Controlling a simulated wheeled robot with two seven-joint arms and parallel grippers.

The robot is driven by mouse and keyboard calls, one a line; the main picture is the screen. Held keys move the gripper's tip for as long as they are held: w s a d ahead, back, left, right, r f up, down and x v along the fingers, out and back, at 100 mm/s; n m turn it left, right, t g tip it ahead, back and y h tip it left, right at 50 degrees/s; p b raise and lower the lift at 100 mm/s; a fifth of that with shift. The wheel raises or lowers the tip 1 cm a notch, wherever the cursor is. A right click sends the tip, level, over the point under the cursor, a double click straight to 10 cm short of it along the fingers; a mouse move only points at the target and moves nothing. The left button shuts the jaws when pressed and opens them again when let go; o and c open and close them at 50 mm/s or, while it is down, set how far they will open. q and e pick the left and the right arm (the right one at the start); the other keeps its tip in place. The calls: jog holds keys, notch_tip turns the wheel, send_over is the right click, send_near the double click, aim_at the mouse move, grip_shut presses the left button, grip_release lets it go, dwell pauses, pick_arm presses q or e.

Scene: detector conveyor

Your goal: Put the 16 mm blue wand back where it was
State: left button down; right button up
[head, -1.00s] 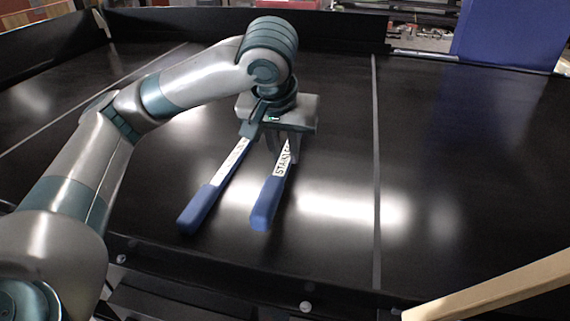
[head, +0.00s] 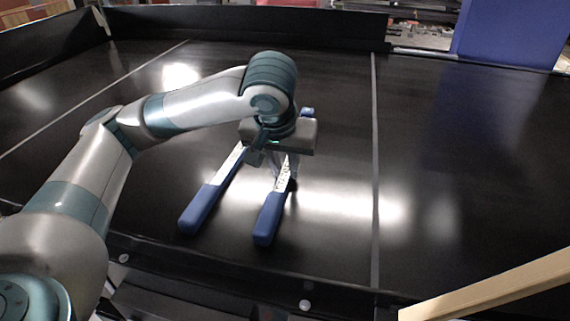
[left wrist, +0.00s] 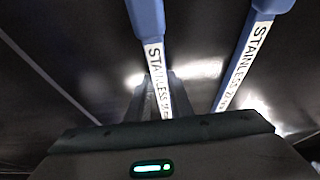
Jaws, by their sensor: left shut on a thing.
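Two blue-handled wands with white lettered labels lie side by side over the black belt, handles towards me. My left gripper (head: 281,172) is shut on the right-hand wand (head: 270,219), around its label part. In the left wrist view this held wand (left wrist: 149,22) is the left one, with the fingers at its label. The other wand (head: 201,208) lies just left of it, apart from it; it also shows in the left wrist view (left wrist: 254,39). I cannot read the sizes, nor tell whether the held wand touches the belt. My right gripper is out of view.
The black belt (head: 330,242) is clear to the right, beyond a grey seam line (head: 376,170). Dark raised walls (head: 240,22) border the back and left. A blue panel (head: 505,32) stands at the back right. A pale beam (head: 490,290) crosses the lower right corner.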

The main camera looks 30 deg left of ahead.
pick_arm(q)
jog(key=c, duration=1.6)
grip_release()
jog(key=shift+f, duration=0.1)
jog(key=shift+o, duration=0.2)
jog(key=b+v, duration=0.1)
jog(key=v, duration=1.1)
